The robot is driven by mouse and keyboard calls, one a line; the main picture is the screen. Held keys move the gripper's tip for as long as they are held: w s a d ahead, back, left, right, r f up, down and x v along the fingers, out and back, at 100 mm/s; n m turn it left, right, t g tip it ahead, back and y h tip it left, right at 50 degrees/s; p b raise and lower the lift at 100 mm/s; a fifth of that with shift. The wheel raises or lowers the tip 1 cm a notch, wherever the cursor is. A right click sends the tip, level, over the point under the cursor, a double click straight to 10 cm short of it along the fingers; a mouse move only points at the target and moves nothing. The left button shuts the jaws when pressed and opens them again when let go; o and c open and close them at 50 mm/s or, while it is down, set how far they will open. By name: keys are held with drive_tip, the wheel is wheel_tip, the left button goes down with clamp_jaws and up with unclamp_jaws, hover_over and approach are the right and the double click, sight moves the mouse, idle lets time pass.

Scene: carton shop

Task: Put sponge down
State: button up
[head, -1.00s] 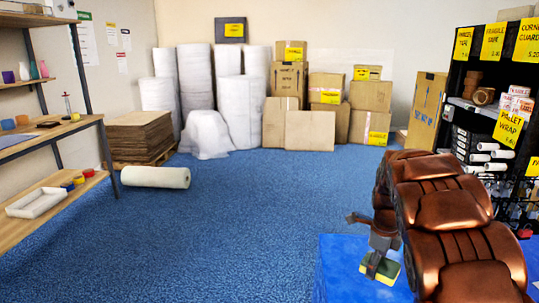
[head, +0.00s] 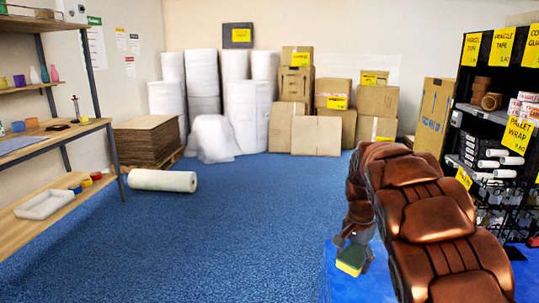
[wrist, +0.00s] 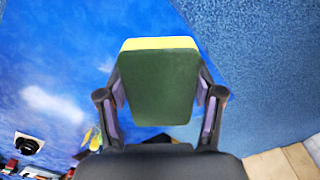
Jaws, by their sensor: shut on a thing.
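The sponge (head: 351,259) is yellow with a dark green side. In the head view it is at the lower right, in my gripper (head: 354,247), in front of a blue surface (head: 340,288). In the wrist view the sponge (wrist: 157,85) shows its green face and a yellow edge at the top. The two fingers of my gripper (wrist: 160,105) press on its left and right sides. I cannot tell how far the sponge is above the blue surface. My arm hides part of that surface.
A black rack (head: 465,110) with yellow labels stands at the right. Wooden shelves (head: 75,138) stand at the left, and a white roll (head: 162,180) lies on the floor near them. Cartons (head: 315,135) and upright white rolls (head: 203,85) line the back. The blue floor (head: 230,235) between is open.

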sight(338, 256)
drive_tip(key=a+n, duration=0.1)
drive_tip(key=n, duration=0.1)
drive_tip(key=a+r+n, duration=0.1)
drive_tip(key=n, duration=0.1)
drive_tip(key=shift+w+a+n, duration=0.15)
drive_tip(key=shift+a+n, duration=0.05)
drive_tip(key=shift+n, duration=0.2)
drive_tip(key=n, duration=0.1)
drive_tip(key=a+n, duration=0.1)
drive_tip(key=n, duration=0.1)
drive_tip(key=shift+a+r, duration=0.3)
drive_tip(key=shift+a+r+n+p, duration=0.15)
drive_tip(key=shift+r+n+p, duration=0.15)
drive_tip(key=shift+n, duration=0.3)
drive_tip(key=p, duration=0.5)
drive_tip(key=shift+s+r, duration=0.3)
drive_tip(key=shift+r, duration=0.05)
drive_tip(key=s+p, duration=0.2)
drive_tip(key=p, duration=0.5)
drive_tip(key=shift+s+p, duration=0.1)
drive_tip(key=shift+p, duration=0.3)
